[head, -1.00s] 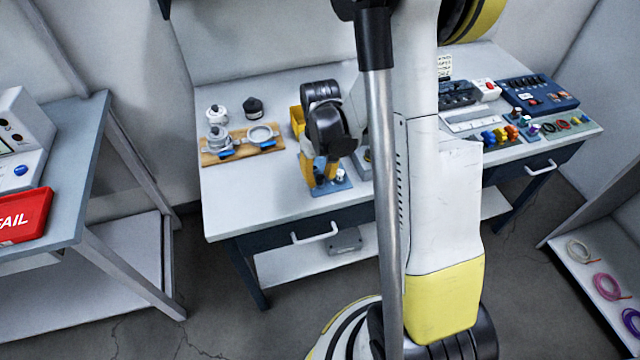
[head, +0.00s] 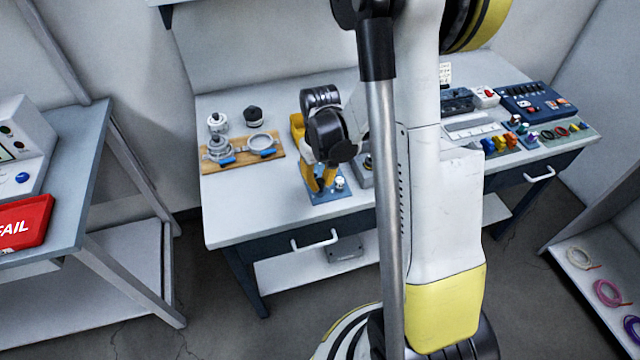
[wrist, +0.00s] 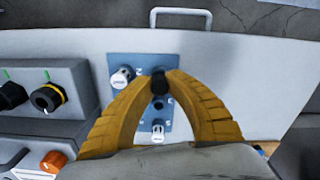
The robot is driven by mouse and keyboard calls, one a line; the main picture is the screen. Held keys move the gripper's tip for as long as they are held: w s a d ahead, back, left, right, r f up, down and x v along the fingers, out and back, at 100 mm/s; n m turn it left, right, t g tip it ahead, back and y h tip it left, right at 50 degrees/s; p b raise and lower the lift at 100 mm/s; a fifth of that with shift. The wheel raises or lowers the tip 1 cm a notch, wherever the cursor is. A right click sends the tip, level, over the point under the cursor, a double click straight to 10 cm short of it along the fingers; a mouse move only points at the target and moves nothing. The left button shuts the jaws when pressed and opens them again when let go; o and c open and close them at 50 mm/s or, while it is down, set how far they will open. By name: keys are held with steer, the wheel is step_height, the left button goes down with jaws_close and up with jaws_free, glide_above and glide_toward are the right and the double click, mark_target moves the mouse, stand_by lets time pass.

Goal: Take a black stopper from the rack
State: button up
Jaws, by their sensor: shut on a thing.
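The rack is a small blue plate (wrist: 125,69) on the white table, near its front edge; it also shows in the head view (head: 318,197). My gripper (wrist: 159,80), with yellow fingers, is over the rack, its tips shut on a black stopper (wrist: 159,84). In the wrist view a dark round spot shows on the plate just below the stopper. Whether the stopper is clear of the plate is hard to tell. Two white-and-metal pieces stand on the rack, one at the upper left (wrist: 122,78) and one at the bottom (wrist: 157,132). In the head view the fingers hide much of the rack.
A wooden board (head: 276,154) with metal clamp parts lies left of my gripper, with a dark-capped pot (head: 254,116) behind it. A grey box with black knobs (wrist: 45,98) stands close to the rack. The table's front left is clear.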

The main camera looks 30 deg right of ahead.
mark_target(323, 181)
steer(key=r, duration=0.1)
steer(key=r+p, duration=0.1)
steer(key=r, duration=0.1)
steer(key=shift+s+d+r, duration=0.2)
steer(key=shift+s+d, duration=0.05)
steer(key=shift+d, duration=0.1)
steer(key=s+d+r+p, duration=0.3)
steer(key=s+d+r, duration=0.3)
steer(key=d, duration=0.3)
steer(key=shift+p, duration=0.35)
